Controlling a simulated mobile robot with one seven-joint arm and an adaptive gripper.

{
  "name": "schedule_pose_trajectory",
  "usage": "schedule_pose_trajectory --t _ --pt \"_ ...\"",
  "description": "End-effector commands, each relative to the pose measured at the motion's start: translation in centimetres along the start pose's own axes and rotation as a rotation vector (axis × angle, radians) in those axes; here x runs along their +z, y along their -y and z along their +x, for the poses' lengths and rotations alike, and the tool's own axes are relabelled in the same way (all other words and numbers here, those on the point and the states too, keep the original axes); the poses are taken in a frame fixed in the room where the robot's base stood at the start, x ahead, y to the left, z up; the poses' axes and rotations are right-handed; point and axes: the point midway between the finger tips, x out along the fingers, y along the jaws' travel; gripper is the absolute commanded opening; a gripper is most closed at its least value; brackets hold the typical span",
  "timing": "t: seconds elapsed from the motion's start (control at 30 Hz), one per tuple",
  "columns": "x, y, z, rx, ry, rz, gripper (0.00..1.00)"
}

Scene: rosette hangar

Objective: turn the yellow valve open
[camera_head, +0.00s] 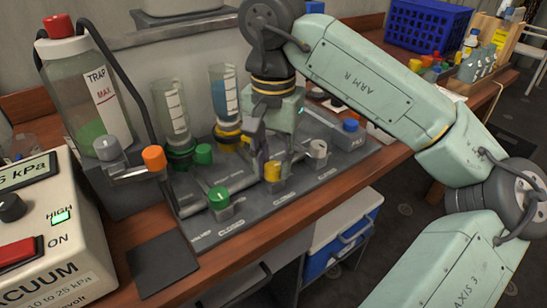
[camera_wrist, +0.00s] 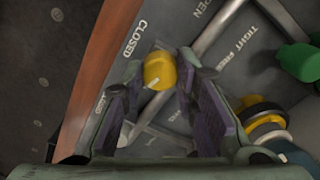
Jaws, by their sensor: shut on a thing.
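The yellow valve (camera_head: 272,172) stands on a grey manifold panel (camera_head: 228,234) on the wooden bench, above a printed CLOSED label. My gripper (camera_head: 263,160) reaches down from above and is shut on the yellow valve, partly hiding it and its pipe in the head view. In the wrist view the yellow valve (camera_wrist: 159,72) sits between the tips of my two fingers (camera_wrist: 157,82), one on each side. CLOSED, OPEN and TIGHT FREE lettering shows around it. The exact contact of the finger pads and the valve's angle are hard to tell.
A green valve (camera_head: 219,197) is left of my gripper and a grey valve (camera_head: 319,149) right of it. Two flasks, green-based (camera_head: 172,108) and yellow-based (camera_head: 224,95), stand behind. A trap bottle (camera_head: 82,75) and vacuum box (camera_head: 45,235) are at left.

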Motion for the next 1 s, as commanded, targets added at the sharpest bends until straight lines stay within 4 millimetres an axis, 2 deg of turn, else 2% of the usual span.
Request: schedule_pose_trajectory --t 0.4,1.0 --pt "-0.03 0.05 -0.05 -0.002 -0.001 -0.209 0.00" --pt "-0.01 0.06 -0.03 -0.002 -0.001 -0.246 0.00"
